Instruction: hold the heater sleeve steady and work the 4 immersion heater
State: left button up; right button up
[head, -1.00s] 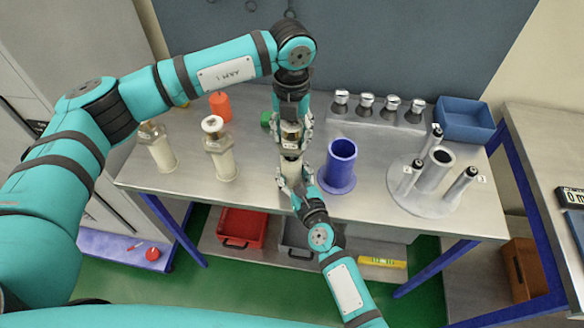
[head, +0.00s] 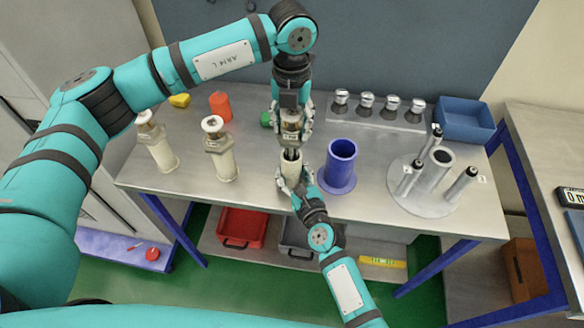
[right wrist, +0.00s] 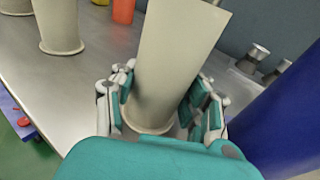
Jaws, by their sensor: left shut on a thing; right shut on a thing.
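The cream heater sleeve (head: 291,168) stands upright on the bench, and it fills the middle of the right wrist view (right wrist: 172,70). My right gripper (head: 293,184) is shut around its lower part; the fingers also show on both sides of it in the right wrist view (right wrist: 165,108). My left gripper (head: 291,122) is above, shut on the head of an immersion heater (head: 291,135). Dark rods show between that head and the sleeve's open top. How deep the rods reach inside is hidden. Two similar cream sleeves with heater heads stand left (head: 160,148) and (head: 221,158).
A blue cylinder (head: 340,165) stands close to the right of the sleeve. Further right is a round grey stand (head: 425,203) with several black-topped tubes. Behind are a row of metal caps (head: 378,108) and a blue bin (head: 465,118). An orange object (head: 220,106) stands at the back left.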

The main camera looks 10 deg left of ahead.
aim_at(292, 112)
pick_arm(q)
jog(key=shift+r, duration=3.2)
pick_arm(e)
jog(key=shift+s+f, duration=0.15)
jog(key=shift+f, duration=0.3)
pick_arm(q)
jog(key=shift+r, duration=2.6)
pick_arm(e)
jog(key=o, duration=0.7)
pick_arm(q)
jog(key=shift+w+f, duration=0.1)
jog(key=shift+w, duration=0.05)
pick_arm(e)
jog(key=o, duration=0.5)
jog(key=shift+w+r, duration=0.2)
jog(key=shift+w, duration=0.05)
jog(key=shift+c, duration=0.2)
